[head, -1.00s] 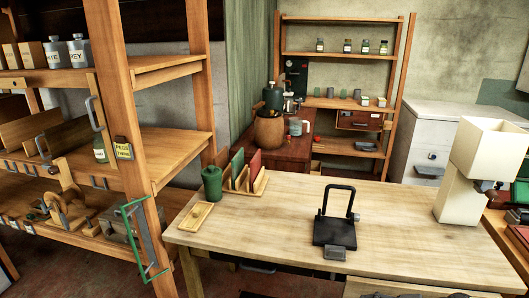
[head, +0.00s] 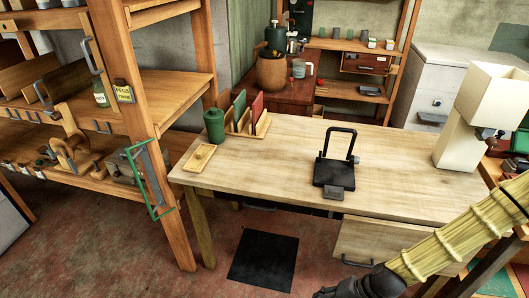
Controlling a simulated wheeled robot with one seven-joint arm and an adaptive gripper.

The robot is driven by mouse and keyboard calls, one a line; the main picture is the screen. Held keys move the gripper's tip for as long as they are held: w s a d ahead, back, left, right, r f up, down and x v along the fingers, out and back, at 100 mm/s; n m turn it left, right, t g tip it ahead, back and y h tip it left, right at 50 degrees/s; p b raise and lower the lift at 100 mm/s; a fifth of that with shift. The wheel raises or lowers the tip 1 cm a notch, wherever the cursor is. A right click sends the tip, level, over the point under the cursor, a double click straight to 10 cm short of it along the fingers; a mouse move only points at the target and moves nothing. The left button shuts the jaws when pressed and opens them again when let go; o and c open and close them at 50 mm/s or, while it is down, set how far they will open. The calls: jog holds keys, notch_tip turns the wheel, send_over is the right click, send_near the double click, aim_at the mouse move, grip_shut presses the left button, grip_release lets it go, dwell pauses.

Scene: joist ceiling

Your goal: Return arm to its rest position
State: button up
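My arm, in a yellow ribbed sleeve, comes in from the right edge of the head view and slopes down to the left. Its dark end, my gripper (head: 345,288), is at the bottom edge, partly cut off by the frame. It is in front of the wooden workbench (head: 270,175), low near the drawer. The fingertips are too cropped and dark to tell whether they are open or shut. I see nothing held in the visible part.
On the bench are a black metal stand (head: 334,172), a green canister (head: 214,126), a rack of panels (head: 258,125) and a cream boxy lamp (head: 458,145). Wooden shelving (head: 150,95) stands at left. A dark mat (head: 264,262) lies on open red floor below the bench.

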jog(key=s+d+f+n+h, duration=0.2)
jog(key=s+n+h, duration=0.1)
jog(key=s, duration=0.4)
jog(key=s+d+f+n+h+p, duration=0.1)
jog(key=s+d+f+n+h, duration=0.1)
jog(key=s, duration=0.5)
jog(key=shift+d+f+n+g+h, duration=0.35)
jog(key=shift+f+n+h, duration=0.3)
jog(key=shift+h, duration=0.35)
jog(key=shift+s+r, duration=0.1)
jog(key=shift+c, duration=0.3)
